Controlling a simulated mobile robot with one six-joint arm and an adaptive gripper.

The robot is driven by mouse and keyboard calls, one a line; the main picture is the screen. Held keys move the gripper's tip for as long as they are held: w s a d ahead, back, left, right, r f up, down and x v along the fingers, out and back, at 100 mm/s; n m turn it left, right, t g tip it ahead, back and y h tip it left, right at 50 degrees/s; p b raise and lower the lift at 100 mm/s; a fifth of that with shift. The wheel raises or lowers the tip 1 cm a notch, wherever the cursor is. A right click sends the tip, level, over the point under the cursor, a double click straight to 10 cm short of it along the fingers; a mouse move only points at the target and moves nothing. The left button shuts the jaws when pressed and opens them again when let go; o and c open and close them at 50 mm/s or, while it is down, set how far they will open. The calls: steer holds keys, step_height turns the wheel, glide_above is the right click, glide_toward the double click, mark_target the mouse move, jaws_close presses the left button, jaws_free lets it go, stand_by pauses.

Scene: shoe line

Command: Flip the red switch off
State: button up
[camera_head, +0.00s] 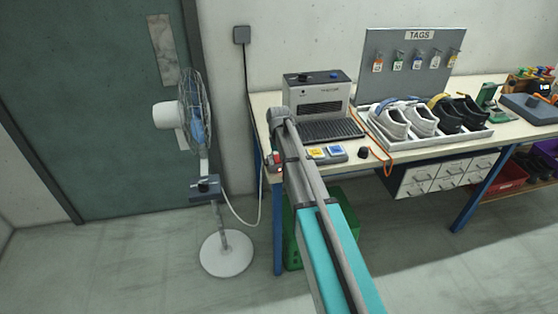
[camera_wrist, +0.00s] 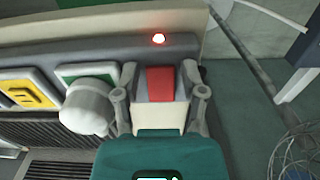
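A red rocker switch (camera_wrist: 161,83) shows in the wrist view, in front of my gripper (camera_wrist: 163,92). Its fingers stand apart, one on each side of the red part, with a pale block between them. I cannot tell whether they touch it. A small red lamp (camera_wrist: 158,38) just beyond the switch is lit. In the head view a bit of red (camera_head: 276,158) shows at the table's left end by my arm's far end; most of the switch is hidden there.
A yellow button (camera_wrist: 28,92) and a green-framed button lie left of the switch, with a pale rounded piece (camera_wrist: 88,108) close by. A box-shaped machine (camera_head: 318,96) stands behind on the bench. A standing fan (camera_head: 197,120) is left of the bench. A shoe tray (camera_head: 388,143) sits to the right.

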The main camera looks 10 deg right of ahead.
jaws_close()
steer(key=shift+w+g, duration=0.15)
steer(key=shift+g, duration=0.15)
steer(key=shift+w+r+g, duration=0.15)
steer(key=shift+w+g, duration=0.05)
steer(key=shift+g, duration=0.6)
steer(key=shift+w+g, duration=0.1)
steer(key=shift+g, duration=0.5)
steer(key=shift+r+g+b, duration=0.15)
steer(key=shift+g+b, duration=0.15)
steer(key=shift+g, duration=0.1)
